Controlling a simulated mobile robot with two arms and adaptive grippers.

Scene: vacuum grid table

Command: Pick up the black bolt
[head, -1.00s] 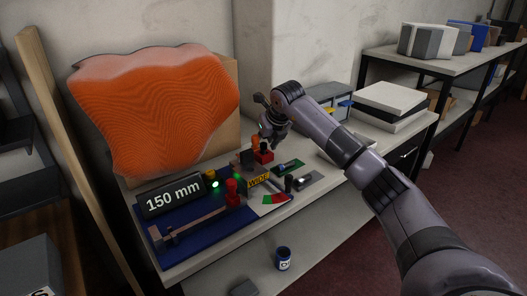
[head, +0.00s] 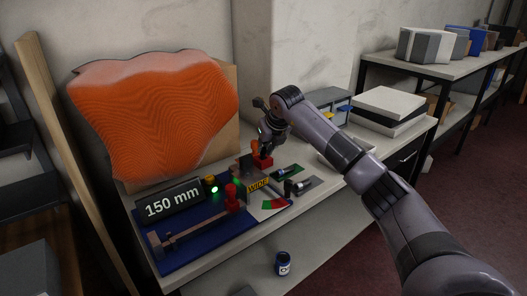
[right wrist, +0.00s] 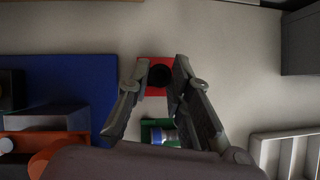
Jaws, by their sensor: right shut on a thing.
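The black bolt (right wrist: 160,75) shows in the right wrist view as a dark round top on a red block. The red block (head: 262,162) stands on the table behind the yellow WIDE label in the head view. My right gripper (right wrist: 161,71) has its fingertips on either side of the black top and is shut on it. In the head view my right gripper (head: 265,150) points down just above the red block, and its fingers hide the bolt there. I cannot tell whether the bolt is lifted from the block. My left gripper is not in view.
A 150 mm display (head: 172,203) and a blue mat (head: 205,240) lie left of the gripper. A green tray (head: 288,172) and a grey plate (head: 308,186) are close on the right. A large orange ribbed panel (head: 150,110) stands behind. A white box (head: 388,102) is farther right.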

